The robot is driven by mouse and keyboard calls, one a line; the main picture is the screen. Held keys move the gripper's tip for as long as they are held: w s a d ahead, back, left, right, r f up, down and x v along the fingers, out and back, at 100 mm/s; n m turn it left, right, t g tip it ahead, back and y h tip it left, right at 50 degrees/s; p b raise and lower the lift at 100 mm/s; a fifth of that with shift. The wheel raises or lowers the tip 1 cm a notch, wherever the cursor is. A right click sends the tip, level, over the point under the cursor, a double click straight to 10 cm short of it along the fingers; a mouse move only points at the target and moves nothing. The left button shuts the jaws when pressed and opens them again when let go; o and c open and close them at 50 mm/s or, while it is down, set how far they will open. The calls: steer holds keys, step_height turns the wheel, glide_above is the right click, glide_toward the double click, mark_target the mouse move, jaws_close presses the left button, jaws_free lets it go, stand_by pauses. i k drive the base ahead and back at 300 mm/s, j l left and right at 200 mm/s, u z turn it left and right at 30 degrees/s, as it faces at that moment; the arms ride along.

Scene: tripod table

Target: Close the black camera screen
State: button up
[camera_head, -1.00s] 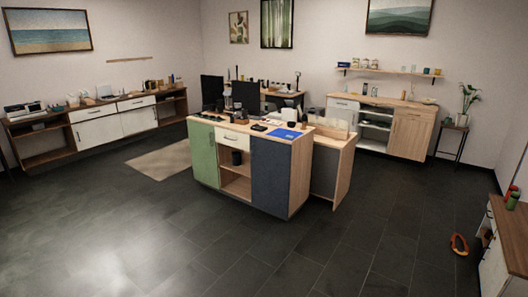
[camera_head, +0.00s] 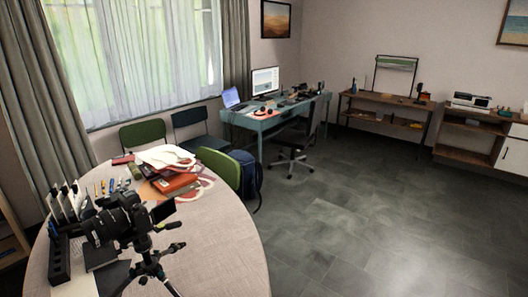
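A black camera (camera_head: 115,222) stands on a small black tripod (camera_head: 150,268) on the round table (camera_head: 225,235) at the lower left. A dark flat panel, which looks like the camera screen (camera_head: 163,211), sticks out from the camera's right side. It appears swung open, apart from the body. The tripod's lower legs are cut off by the picture's bottom edge. My gripper is not in view.
Papers and books (camera_head: 170,175) lie on the table's far side. A black rack (camera_head: 58,250) stands left of the camera. Green chairs (camera_head: 218,165) and a backpack (camera_head: 247,178) are behind the table. A desk (camera_head: 265,122) stands further back. The floor (camera_head: 365,235) right is clear.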

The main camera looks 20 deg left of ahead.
mark_target(163, 210)
steer(key=i+u, duration=0.25)
steer(key=u, duration=0.25)
steer(key=i+l+u, duration=0.15)
steer(key=u, duration=0.3)
steer(key=i+l+u, duration=0.2)
steer(key=u, duration=0.3)
steer(key=i+l+u, duration=0.3)
steer(key=u, duration=0.15)
steer(key=i+l+u, duration=0.1)
steer(key=l+u, duration=0.25)
steer(key=u, duration=0.15)
steer(key=l+u, duration=0.8)
steer(key=u, duration=0.15)
steer(key=i+l+u, duration=0.2)
steer(key=l, duration=0.35)
steer(key=i+j+u, duration=0.15)
steer(key=i+j, duration=0.3)
steer(key=j, duration=0.1)
